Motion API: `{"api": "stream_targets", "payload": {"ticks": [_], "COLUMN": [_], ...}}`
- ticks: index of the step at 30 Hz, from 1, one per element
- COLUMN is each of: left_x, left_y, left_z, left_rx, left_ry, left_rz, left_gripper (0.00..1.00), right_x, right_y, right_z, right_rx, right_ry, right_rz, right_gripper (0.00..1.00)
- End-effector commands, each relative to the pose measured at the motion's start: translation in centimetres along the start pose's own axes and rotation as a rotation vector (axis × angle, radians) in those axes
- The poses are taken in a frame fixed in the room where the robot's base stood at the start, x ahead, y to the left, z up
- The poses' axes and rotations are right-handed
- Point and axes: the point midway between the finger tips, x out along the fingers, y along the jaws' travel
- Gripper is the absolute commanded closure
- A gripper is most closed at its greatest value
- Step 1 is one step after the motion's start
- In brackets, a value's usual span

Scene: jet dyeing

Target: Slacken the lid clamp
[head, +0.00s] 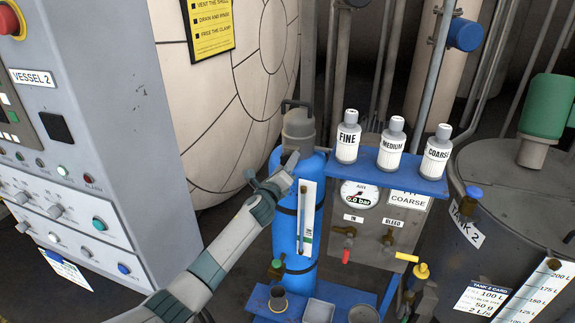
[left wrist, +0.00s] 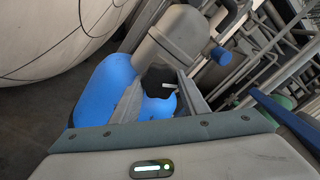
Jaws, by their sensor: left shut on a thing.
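A blue upright cylinder (head: 284,237) with a grey lid (head: 299,124) on top stands left of the gauge panel. My left gripper (head: 290,163) is at the top front of this cylinder, just below the grey lid. In the left wrist view its two fingers (left wrist: 160,98) are on either side of a dark knob (left wrist: 158,80), which looks like the lid clamp's knob, and they are shut on it. The blue cylinder (left wrist: 105,80) and the grey lid (left wrist: 178,35) show behind it. In the head view my gripper hides the knob. My right gripper is not in view.
Three bottles stand on a blue shelf (head: 432,184). The grey control cabinet (head: 110,130) is left; Tank 2 (head: 515,225) is right.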

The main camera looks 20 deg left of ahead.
Motion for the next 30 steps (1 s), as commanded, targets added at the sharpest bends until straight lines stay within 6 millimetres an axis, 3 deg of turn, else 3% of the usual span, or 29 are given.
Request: {"api": "stream_targets", "payload": {"ticks": [30], "left_x": [0.0], "left_y": [-0.2], "left_z": [0.0], "left_rx": [-0.914], "left_ry": [0.0], "left_rz": [0.002], "left_gripper": [0.82], "right_x": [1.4], "right_y": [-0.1], "right_z": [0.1], "right_rx": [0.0], "right_ry": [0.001], "right_rz": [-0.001], "right_gripper": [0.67]}}
